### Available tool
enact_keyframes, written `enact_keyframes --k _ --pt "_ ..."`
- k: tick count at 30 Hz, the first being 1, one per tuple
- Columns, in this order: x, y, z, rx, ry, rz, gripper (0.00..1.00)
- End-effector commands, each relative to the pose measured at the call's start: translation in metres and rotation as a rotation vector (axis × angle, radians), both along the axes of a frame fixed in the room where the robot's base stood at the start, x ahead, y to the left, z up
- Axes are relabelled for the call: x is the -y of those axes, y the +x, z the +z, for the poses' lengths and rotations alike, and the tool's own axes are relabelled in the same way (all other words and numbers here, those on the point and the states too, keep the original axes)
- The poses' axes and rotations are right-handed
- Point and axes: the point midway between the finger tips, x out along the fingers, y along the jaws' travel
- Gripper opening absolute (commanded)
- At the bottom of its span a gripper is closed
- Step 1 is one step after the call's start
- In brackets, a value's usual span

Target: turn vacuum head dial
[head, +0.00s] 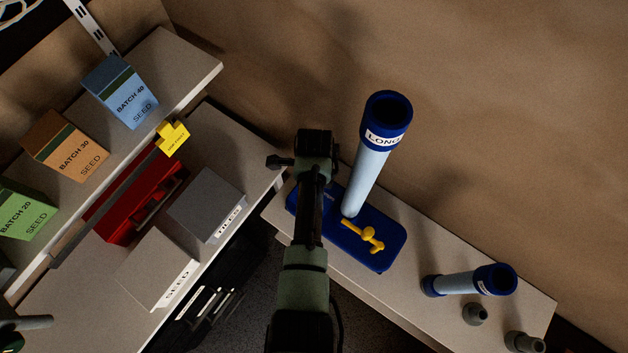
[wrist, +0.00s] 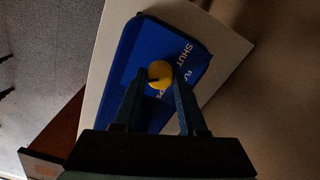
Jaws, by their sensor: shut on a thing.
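In the wrist view, a round yellow dial (wrist: 159,74) with a dark slot or mark sits on the blue vacuum head (wrist: 192,38). White lettering beside it reads "SHUT", with other words partly covered. My gripper (wrist: 158,77) has one finger on each side of the dial and is shut on it. In the head view, the blue vacuum head (head: 388,250) lies on a pale bench. My arm covers part of its left end, and the dial and fingertips are hidden there. A yellow lever piece (head: 368,234) lies on its right part.
A tall tube marked "LONG" (head: 371,170) rises from the vacuum head, close right of my arm. A shorter tube (head: 465,281) and small grey fittings (head: 475,314) are on the bench (head: 425,300) at right. Shelves with seed boxes (head: 120,92) stand at left.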

Motion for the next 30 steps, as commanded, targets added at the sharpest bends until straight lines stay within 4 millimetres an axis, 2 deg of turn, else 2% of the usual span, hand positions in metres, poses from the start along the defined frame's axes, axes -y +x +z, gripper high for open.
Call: enact_keyframes --k 15,21,30 --pt "0.001 0.0005 0.0018 0.002 -0.004 -0.451 0.0" --pt "0.001 0.0006 0.0017 0.003 -0.003 -0.564 0.0" --pt "0.0009 0.0007 0.0014 0.003 -0.003 -0.643 0.0"
